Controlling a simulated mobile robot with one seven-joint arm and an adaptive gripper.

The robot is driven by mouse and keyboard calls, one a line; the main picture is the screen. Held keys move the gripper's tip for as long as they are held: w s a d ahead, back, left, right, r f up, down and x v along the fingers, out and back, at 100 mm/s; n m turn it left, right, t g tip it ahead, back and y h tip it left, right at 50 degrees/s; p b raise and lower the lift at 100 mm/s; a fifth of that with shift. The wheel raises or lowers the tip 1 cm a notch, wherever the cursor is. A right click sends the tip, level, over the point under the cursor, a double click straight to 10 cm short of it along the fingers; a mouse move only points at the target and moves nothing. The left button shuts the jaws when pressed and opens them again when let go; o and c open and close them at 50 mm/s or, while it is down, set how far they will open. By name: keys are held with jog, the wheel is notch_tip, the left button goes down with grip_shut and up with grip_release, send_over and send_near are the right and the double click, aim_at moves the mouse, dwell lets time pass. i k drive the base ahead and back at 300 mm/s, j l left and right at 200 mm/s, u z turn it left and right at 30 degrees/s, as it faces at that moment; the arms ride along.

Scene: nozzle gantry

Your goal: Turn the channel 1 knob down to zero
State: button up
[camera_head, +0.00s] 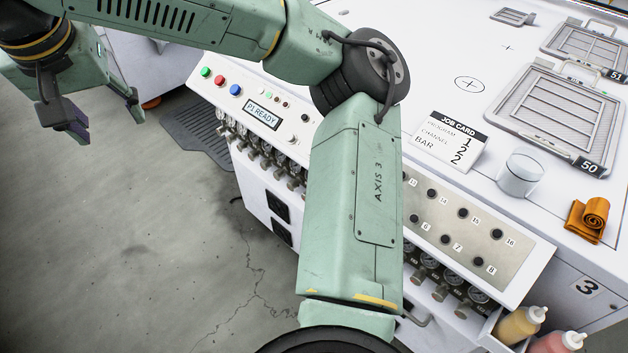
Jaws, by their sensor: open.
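No knob labelled 1 can be made out. The numbered knob panel (505,262) shows small black knobs, with labels including 6, 7, 8, 14, 15 and 16. My arm covers the panel's left part. A row of gauges with small metal knobs (262,163) runs along the cabinet front, left of my arm; their numbers are too small to read. More gauges (452,283) show right of my arm. My gripper (106,127) hangs at the far left, over the floor, open and empty, well away from the panel.
A display (263,114) reads P1 READY beside coloured buttons (220,80). On the white top stand a job card (450,143), a glass (520,174), a rolled orange cloth (588,218) and trays (556,112). Bottles (520,325) stand at bottom right. The left floor is mostly clear.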

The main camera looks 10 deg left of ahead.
aim_at(221, 131)
jog(key=i+j, duration=0.65)
jog(key=j, duration=0.2)
jog(key=k+u, duration=0.05)
